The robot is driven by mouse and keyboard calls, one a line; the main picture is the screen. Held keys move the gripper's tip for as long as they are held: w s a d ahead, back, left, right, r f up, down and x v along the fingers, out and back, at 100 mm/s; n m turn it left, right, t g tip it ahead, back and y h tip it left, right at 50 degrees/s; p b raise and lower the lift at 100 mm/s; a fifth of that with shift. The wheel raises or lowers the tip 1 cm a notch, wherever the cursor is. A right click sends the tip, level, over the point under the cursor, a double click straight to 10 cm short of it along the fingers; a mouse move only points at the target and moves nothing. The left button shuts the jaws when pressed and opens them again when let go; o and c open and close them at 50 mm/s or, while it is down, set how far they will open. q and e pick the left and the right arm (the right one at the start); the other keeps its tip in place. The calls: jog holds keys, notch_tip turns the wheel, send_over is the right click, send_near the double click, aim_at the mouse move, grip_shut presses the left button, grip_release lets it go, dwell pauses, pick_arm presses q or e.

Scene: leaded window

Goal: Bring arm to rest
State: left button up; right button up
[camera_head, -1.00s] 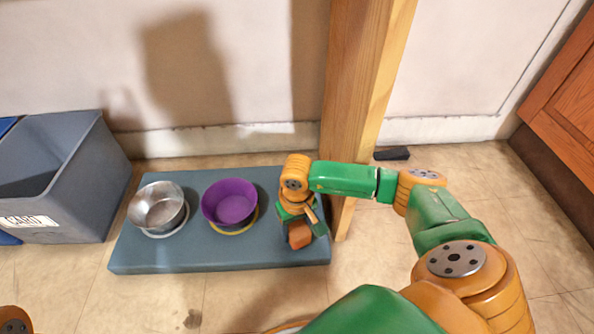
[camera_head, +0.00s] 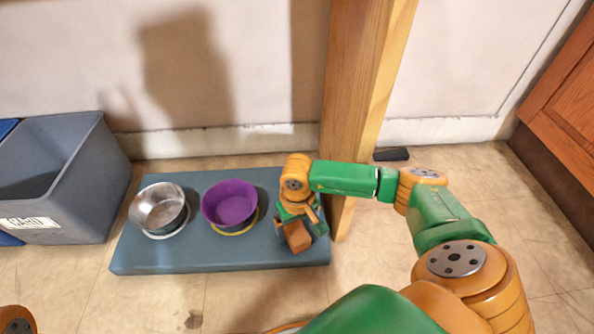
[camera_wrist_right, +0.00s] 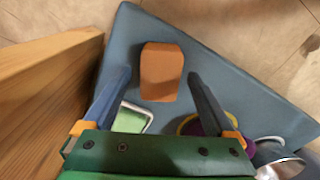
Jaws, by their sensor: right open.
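My right gripper (camera_head: 297,228) points down over the right end of the blue-grey platform (camera_head: 180,260). In the right wrist view, its two blue fingers (camera_wrist_right: 157,76) are spread apart and open. An orange-brown block (camera_wrist_right: 160,72) shows between and beyond the fingertips, with visible gaps on both sides. The block (camera_head: 298,237) also shows in the head view, just below the gripper. The gripper's fingers are partly hidden there by its own wrist. My left gripper is out of view; only an orange piece of my left arm shows at the bottom left corner.
A purple bowl (camera_head: 230,203) and a steel bowl (camera_head: 159,208) stand on the platform, left of the gripper. A wooden post (camera_head: 352,95) is close behind my right arm. A grey bin (camera_head: 75,190) stands left. A green-and-white item (camera_wrist_right: 132,117) shows near one finger.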

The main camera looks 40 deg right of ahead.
notch_tip(320, 180, up, 5)
jog(key=shift+f+p, duration=0.1)
jog(key=shift+p, duration=0.8)
